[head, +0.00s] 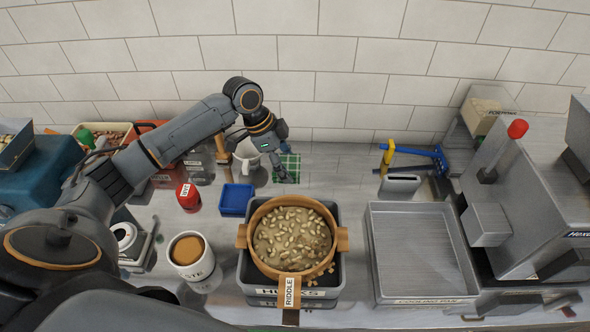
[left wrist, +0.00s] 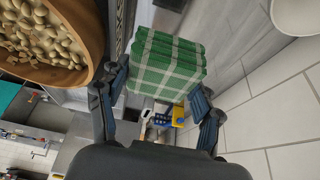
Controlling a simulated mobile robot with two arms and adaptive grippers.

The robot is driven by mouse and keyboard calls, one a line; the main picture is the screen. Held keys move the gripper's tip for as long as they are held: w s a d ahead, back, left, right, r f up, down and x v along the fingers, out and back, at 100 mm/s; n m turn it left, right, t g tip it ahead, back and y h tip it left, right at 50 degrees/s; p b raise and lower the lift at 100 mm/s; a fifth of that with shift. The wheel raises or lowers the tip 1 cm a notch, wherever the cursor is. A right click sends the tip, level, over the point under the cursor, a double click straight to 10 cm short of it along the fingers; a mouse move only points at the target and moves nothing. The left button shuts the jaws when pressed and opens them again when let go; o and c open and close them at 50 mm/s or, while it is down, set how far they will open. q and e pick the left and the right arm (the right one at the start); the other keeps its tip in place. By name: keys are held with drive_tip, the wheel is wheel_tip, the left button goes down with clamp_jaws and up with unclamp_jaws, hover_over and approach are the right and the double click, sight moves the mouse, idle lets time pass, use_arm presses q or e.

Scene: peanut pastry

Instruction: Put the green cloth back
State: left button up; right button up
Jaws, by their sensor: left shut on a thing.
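The green checked cloth (head: 290,161) is a folded stack near the back of the counter, behind the round pan of peanuts. It also shows in the left wrist view (left wrist: 166,66), between the two fingers. My left gripper (head: 284,174) reaches down from above at the back and is shut on the cloth; its fingers (left wrist: 158,98) sit on either side of it in the wrist view. I cannot tell whether the cloth touches the counter. My right gripper is not in view.
A wooden-rimmed riddle (head: 254,235) full of peanuts sits on a dark crate in front. A white mug (head: 246,157) and blue tray (head: 235,200) stand left of the cloth. A metal cooling pan (head: 415,297) is at the right. Bare counter lies right of the cloth.

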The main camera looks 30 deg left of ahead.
sight(294, 165)
use_arm(q)
drive_tip(key=w+f, duration=0.4)
drive_tip(key=shift+f+p, duration=0.35)
drive_tip(key=shift+p, duration=0.05)
drive_tip(key=shift+w+f, duration=0.35)
drive_tip(key=shift+f, duration=0.1)
wheel_tip(294, 165, down, 3)
drive_tip(key=shift+r+p, duration=0.1)
drive_tip(key=shift+p, duration=0.25)
drive_tip(key=shift+w+f, duration=0.1)
drive_tip(key=shift+f, duration=0.2)
drive_tip(key=shift+f, duration=0.15)
drive_tip(key=o, duration=1)
